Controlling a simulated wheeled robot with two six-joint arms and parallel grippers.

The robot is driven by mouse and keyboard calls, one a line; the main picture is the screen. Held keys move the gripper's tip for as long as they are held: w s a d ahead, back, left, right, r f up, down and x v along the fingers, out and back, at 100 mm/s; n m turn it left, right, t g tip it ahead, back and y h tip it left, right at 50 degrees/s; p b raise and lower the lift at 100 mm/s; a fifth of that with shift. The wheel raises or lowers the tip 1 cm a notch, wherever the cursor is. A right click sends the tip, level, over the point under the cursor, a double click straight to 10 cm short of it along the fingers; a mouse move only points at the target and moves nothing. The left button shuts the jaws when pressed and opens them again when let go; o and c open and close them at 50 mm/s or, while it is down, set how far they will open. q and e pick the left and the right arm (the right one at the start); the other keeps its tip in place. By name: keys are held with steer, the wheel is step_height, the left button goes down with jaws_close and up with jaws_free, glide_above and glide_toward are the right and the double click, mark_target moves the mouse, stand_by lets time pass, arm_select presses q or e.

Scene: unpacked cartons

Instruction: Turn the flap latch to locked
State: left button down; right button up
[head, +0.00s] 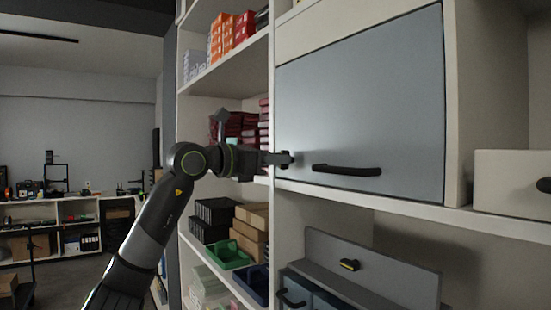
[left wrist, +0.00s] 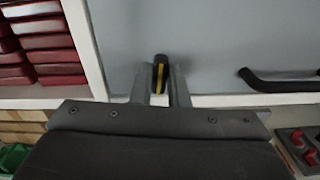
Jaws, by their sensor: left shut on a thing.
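The flap (head: 370,100) is a blue-grey panel, closed flat in the white shelf unit; it also fills the upper left wrist view (left wrist: 200,40). A black bar handle (head: 347,170) runs along its lower edge. The flap latch (left wrist: 160,72), a small dark knob with a yellow stripe, is at the flap's lower left corner. My left gripper (head: 279,158) reaches it from the left in the head view. In the left wrist view its two fingers (left wrist: 160,88) are shut on the latch, one on each side. The latch's base is hidden. My right gripper is not in view.
A grey unit with a yellow-marked black knob (head: 349,265) stands below the flap. A white box (head: 511,182) is at the right. Shelves left of the flap hold red stacks (head: 235,128), cartons (head: 250,232) and a green bin (head: 229,252).

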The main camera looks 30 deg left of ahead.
arm_select(q)
steer(key=shift+s+d+f+m+p, duration=0.15)
steer(key=shift+m+p, duration=0.5)
steer(key=shift+m, duration=3.45)
steer(key=shift+w+f+m+p, duration=0.1)
steer(key=shift+m+p, duration=0.55)
steer(key=shift+m, duration=3.45)
steer(key=c, duration=1.4)
jaws_free()
